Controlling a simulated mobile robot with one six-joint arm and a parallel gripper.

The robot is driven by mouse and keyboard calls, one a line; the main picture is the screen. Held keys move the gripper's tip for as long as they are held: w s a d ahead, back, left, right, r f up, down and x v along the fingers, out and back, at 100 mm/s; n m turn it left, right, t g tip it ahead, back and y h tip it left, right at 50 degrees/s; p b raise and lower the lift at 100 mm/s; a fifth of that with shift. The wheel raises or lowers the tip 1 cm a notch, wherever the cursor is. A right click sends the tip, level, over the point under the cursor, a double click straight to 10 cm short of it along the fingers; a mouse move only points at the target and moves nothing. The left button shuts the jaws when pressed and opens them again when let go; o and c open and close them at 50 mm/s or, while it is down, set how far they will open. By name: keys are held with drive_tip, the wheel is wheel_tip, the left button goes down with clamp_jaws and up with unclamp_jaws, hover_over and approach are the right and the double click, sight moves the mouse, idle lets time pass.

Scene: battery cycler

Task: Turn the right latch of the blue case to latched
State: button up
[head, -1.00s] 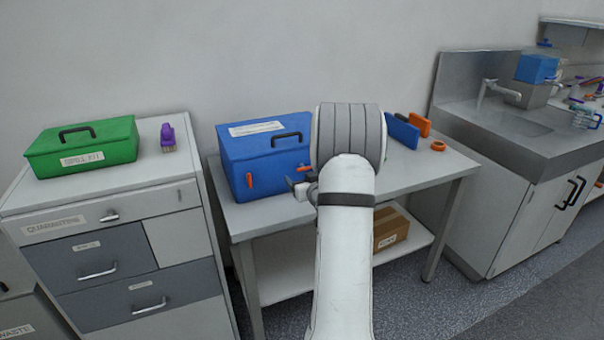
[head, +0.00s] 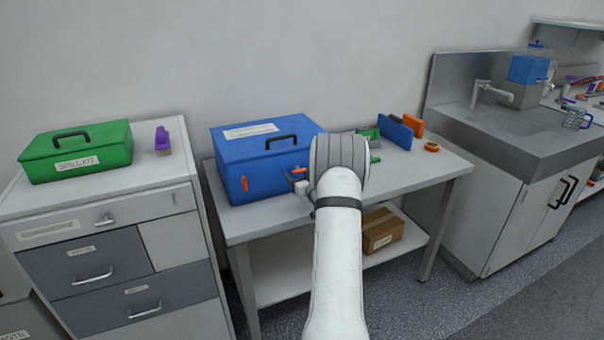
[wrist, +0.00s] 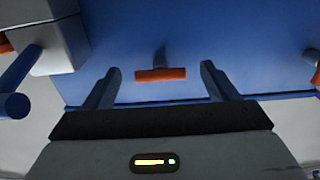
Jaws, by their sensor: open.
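The blue case (head: 265,165) stands closed on the table, with a black handle on its lid. Its left latch (head: 244,184) is an orange bar standing upright on the front face. Its right latch (head: 299,170) is an orange bar lying level, partly hidden by my arm in the head view. In the wrist view the right latch (wrist: 160,75) lies level between the fingers, a little beyond the tips. My gripper (wrist: 160,68) is open and empty, facing the case front. In the head view my gripper (head: 293,178) is mostly hidden behind my wrist.
The table (head: 230,220) also bears blue and orange upright pieces (head: 394,132), an orange ring (head: 432,146) and a green object (head: 371,134). A drawer cabinet with a green spill kit (head: 76,152) stands left. A sink counter (head: 500,130) stands right.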

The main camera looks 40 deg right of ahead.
drive_tip(key=c, duration=0.9)
drive_tip(key=shift+d, duration=0.15)
drive_tip(key=shift+c, duration=0.3)
